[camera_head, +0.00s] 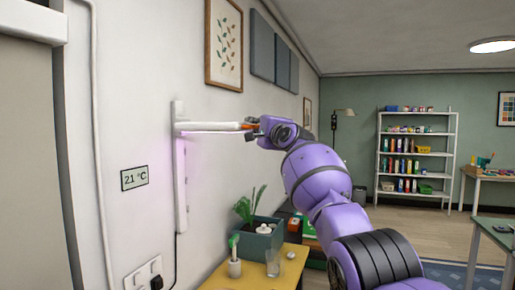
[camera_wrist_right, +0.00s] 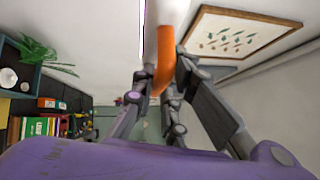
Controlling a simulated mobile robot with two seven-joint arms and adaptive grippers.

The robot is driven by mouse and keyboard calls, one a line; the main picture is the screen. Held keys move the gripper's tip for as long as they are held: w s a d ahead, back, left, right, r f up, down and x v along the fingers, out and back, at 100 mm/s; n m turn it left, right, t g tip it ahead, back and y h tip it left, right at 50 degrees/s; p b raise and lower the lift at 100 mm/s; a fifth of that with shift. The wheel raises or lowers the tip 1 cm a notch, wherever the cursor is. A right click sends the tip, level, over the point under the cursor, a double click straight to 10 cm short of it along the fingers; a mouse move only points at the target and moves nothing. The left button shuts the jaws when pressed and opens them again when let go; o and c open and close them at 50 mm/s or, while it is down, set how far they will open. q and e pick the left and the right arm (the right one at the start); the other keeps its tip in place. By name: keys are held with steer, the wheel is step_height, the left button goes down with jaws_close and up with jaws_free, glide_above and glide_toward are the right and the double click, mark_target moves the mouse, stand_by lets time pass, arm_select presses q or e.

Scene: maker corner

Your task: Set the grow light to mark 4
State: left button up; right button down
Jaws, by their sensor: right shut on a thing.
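The grow light (camera_head: 210,127) is a white bar that sticks out from a white vertical rail (camera_head: 181,190) on the wall. It stands near the rail's top, with a pinkish glow on the wall below it. My right gripper (camera_head: 254,127) is at the bar's free end, shut on its orange grip. In the right wrist view the orange grip (camera_wrist_right: 165,62) sits between the fingers of my right gripper (camera_wrist_right: 163,75). The marks on the rail are too small to read. My left gripper is not in view.
Below the light a yellow table (camera_head: 255,272) carries a planter (camera_head: 258,240) with a green plant, a cup and a glass. A framed picture (camera_head: 223,45) hangs above the light. A shelf (camera_head: 416,155) stands far back.

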steer(key=shift+r, duration=1.25)
steer(key=shift+s+r, duration=0.1)
steer(key=c, duration=1.8)
jaws_free()
steer(key=shift+s+d+f, duration=0.1)
steer(key=shift+f, duration=0.1)
steer(key=shift+v, duration=5.85)
